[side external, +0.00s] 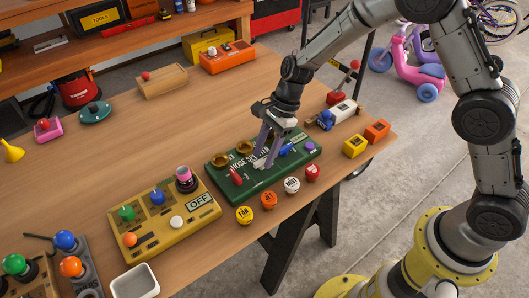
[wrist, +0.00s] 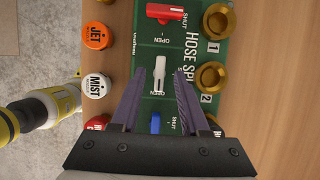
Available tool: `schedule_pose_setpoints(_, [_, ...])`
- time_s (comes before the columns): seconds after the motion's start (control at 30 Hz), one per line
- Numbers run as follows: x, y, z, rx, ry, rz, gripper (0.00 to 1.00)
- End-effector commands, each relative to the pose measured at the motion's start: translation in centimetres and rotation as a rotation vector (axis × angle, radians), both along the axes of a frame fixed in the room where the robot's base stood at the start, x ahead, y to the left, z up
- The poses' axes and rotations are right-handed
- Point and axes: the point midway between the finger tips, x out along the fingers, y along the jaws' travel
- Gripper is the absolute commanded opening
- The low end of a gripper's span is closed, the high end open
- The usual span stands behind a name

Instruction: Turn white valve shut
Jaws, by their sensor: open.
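The white valve (wrist: 160,72) is a small white lever on the green hose splitter board (wrist: 188,112). In the wrist view its handle runs along the picture's vertical, with an "OPEN" label at its lower end. My gripper (wrist: 159,76) is open, with one purple-grey finger on each side of the white lever; I see gaps between them. In the side external view my gripper (side external: 265,160) reaches down over the middle of the board and partly hides the white lever.
A red lever (wrist: 165,12) and a blue lever (wrist: 155,122) flank the white one. Brass fittings (wrist: 213,77) line one board edge. Round caps, including MIST (wrist: 96,87) and JET (wrist: 97,36), line the other. A yellow OFF box (side external: 165,240) stands left of the board.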

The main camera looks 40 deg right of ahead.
Motion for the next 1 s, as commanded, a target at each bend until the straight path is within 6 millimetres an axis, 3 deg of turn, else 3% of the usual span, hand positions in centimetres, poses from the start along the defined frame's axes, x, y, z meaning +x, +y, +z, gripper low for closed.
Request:
schedule_pose_setpoints(0.33, [-0.02, 0.13, -0.35, 0.0, 0.0, 0.001, 0.45])
schedule_pose_setpoints(0.6, [-0.01, 0.11, -0.32, 0.0, 0.0, 0.0, 0.0])
schedule_pose_setpoints(1.0, [0.03, 0.1, -0.3, 0.0, -0.001, 0.012, 0.0])
